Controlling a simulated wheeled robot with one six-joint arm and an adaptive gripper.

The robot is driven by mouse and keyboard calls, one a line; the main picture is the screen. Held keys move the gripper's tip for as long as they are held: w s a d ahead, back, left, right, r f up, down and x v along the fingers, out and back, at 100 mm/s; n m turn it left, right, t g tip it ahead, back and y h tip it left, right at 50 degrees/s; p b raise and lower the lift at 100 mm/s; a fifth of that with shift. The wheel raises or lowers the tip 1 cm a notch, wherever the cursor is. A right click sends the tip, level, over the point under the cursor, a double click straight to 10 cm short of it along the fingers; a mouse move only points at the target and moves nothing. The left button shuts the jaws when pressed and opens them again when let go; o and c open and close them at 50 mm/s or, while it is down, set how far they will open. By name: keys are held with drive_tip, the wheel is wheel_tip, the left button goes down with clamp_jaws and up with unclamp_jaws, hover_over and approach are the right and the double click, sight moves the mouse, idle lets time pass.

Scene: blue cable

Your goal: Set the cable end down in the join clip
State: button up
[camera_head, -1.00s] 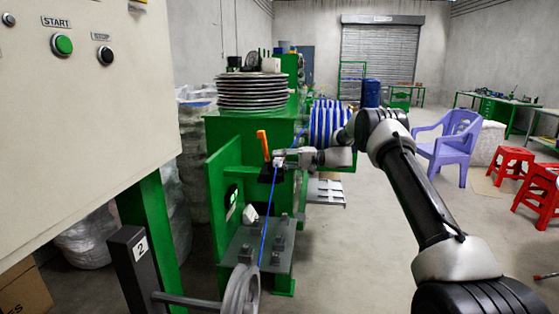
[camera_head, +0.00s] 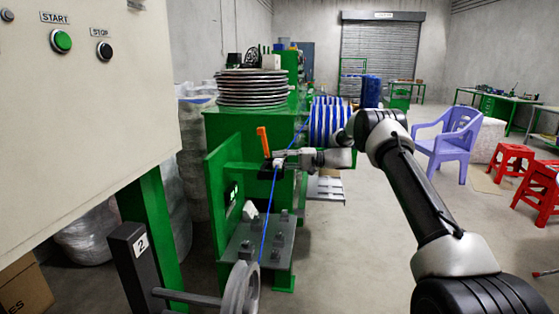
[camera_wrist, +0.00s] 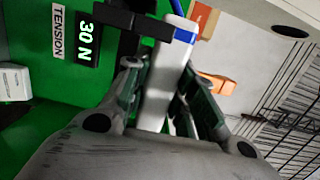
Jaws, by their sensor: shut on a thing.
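My gripper (camera_head: 280,160) reaches in from the right at the green machine. In the wrist view its fingers (camera_wrist: 162,80) are shut on the cable end, a long white piece (camera_wrist: 158,92). The blue cable (camera_head: 265,230) shows beyond it, as a blue bit (camera_wrist: 181,9) at the top of the wrist view. The join clip looks to be the black piece (camera_wrist: 133,20) with an orange lever (camera_head: 263,142). Its black bar crosses the white piece just beyond my fingertips. I cannot tell whether the end is seated or only close above it.
A tension display (camera_wrist: 88,42) reads 30 N in the wrist view. A grey pulley wheel (camera_head: 240,291) stands at the front, near a grey plate (camera_head: 247,243) with several blocks. A blue-and-white spool (camera_head: 328,122) is behind my gripper. The control box (camera_head: 85,110) fills the left.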

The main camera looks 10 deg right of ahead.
drive_tip(key=shift+f, duration=0.35)
drive_tip(key=shift+f, duration=0.45)
idle(0.5)
drive_tip(key=o, duration=1)
